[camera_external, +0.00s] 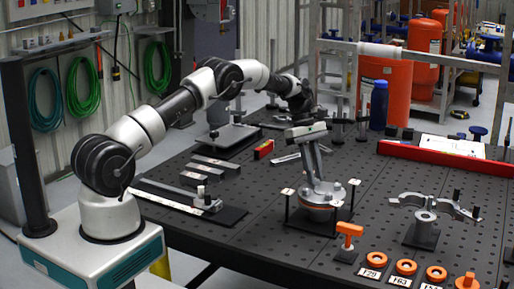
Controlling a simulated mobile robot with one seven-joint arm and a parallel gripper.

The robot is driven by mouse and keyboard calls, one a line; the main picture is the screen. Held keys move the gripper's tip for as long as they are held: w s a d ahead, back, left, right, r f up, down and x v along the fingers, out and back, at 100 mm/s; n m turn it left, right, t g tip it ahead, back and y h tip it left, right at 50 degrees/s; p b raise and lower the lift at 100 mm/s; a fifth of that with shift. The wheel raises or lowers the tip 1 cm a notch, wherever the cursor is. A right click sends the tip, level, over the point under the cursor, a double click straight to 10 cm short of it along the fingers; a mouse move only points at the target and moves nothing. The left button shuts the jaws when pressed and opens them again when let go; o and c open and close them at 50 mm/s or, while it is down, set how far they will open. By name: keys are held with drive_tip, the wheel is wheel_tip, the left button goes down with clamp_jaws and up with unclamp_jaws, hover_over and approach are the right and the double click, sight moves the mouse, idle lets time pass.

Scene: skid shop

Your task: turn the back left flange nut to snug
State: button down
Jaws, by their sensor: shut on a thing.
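A round grey flange (322,198) with an orange ring under it stands on a black stand on the perforated table. Upright studs or nuts, small in the picture, show around its rim, one of them at the right (337,188). My gripper (314,178) reaches down from above to the back left part of the flange. It is tilted slightly and shut, with its tips at the flange top. The back left flange nut is hidden at the fingertips, and its seating cannot be made out.
The perforated table (262,215) has free room left of the flange. An orange T-handled tool (348,236) stands in front, near several orange rings (406,267). A grey clamp-like fixture (425,210) stands right. A red bar (440,157) and blue bottle (379,105) are behind.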

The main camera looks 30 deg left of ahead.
idle(0.4)
drive_tip(key=shift+r, duration=0.1)
drive_tip(key=c, duration=1.9)
unclamp_jaws()
drive_tip(key=v, duration=1.2)
drive_tip(key=shift+w, duration=0.15)
